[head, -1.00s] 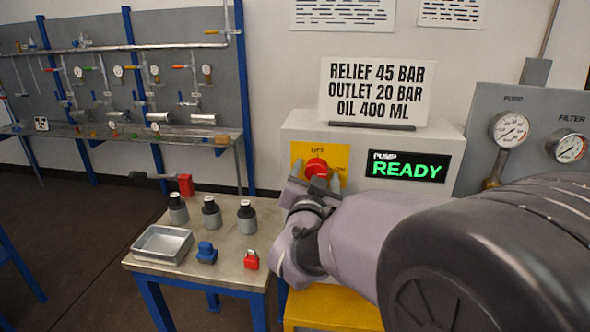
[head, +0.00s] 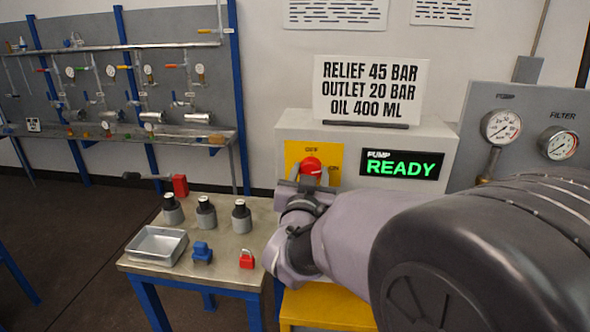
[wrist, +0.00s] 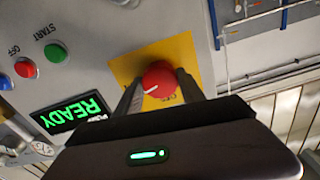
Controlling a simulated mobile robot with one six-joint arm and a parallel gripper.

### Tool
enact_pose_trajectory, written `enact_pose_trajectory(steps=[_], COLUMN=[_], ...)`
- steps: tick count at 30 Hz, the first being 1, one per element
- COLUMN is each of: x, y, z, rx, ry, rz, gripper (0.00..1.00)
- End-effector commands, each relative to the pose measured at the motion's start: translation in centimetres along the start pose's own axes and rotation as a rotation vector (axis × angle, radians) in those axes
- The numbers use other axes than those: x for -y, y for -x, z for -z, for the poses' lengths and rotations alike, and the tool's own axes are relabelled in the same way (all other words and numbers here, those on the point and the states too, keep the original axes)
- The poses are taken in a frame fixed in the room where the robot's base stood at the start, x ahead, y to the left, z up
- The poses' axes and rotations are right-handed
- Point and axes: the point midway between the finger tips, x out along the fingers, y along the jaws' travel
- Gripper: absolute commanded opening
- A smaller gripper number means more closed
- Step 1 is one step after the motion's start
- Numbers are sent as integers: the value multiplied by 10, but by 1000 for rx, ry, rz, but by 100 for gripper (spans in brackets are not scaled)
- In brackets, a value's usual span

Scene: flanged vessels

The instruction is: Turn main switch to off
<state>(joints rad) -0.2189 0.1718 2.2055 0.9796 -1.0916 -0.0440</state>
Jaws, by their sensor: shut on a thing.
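The main switch is a red round knob (head: 311,166) on a yellow plate (head: 335,158) on the grey pump cabinet. My gripper (head: 305,180) is at the knob in the head view. In the wrist view the fingers of my gripper (wrist: 158,92) stand on either side of the knob and are shut on it. The plate's lettering is partly hidden by the knob and fingers. The display (head: 402,166) beside it reads "PUMP READY".
A bench (head: 222,257) at the left holds several grey bottles, a metal tray (head: 156,245), a blue part (head: 202,252) and a red padlock (head: 247,259). In the wrist view, green (wrist: 55,53) and red (wrist: 25,68) buttons are on the cabinet. Gauges stand at the right.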

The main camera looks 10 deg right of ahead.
Motion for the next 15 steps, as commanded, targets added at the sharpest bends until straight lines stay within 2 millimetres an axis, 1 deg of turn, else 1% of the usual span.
enact_pose_trajectory(steps=[15], x=[0], y=[0], z=[0], rx=[3], ry=[490], rz=[0], gripper=[6])
